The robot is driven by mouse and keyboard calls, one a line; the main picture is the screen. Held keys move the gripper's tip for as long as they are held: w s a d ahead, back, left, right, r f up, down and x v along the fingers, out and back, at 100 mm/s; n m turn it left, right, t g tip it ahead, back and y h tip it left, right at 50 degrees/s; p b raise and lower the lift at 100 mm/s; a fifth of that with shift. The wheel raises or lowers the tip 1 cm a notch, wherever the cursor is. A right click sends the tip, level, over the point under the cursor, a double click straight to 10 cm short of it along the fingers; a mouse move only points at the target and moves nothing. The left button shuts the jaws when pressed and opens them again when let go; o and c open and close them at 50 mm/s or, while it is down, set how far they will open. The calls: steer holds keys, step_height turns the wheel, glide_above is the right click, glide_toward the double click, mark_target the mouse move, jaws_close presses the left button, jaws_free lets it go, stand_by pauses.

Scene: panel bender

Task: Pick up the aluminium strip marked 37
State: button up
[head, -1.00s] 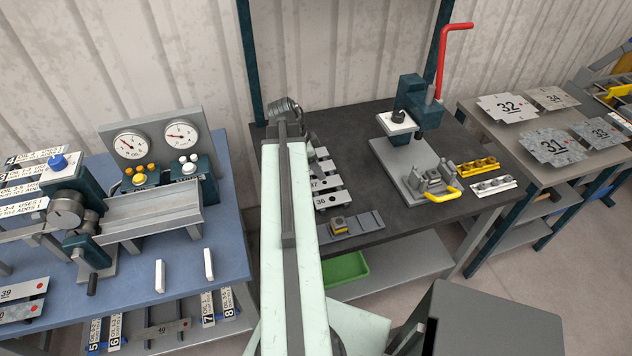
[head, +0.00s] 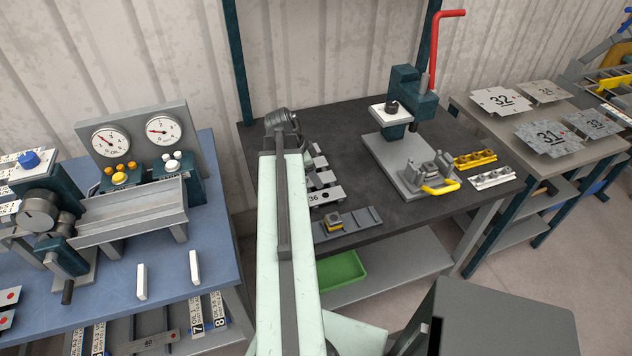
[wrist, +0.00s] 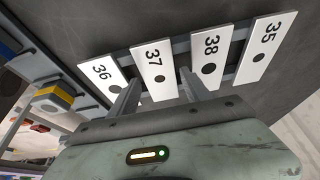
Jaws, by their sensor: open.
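The aluminium strip marked 37 (wrist: 154,70) is a pale plate with a dark round hole. In the wrist view it lies between the strips marked 36 (wrist: 102,72) and 38 (wrist: 211,62), with strip 35 (wrist: 266,50) at the far right. The strips lie across grey rails on the dark bench. My gripper (wrist: 160,84) is open and empty. Its two fingers straddle the lower part of strip 37 in the picture; I cannot tell their height above it. In the head view, my arm hides part of the strip row and my gripper.
In the wrist view a yellow and grey block (wrist: 53,95) stands left of strip 36. A press with a red handle (head: 436,50) and a yellow-handled fixture (head: 438,187) stand right on the dark bench (head: 385,220). A blue bench with gauges (head: 112,141) is at left.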

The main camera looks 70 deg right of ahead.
steer(key=shift+f, duration=0.25)
stand_by(0.3)
steer(key=c, duration=1.2)
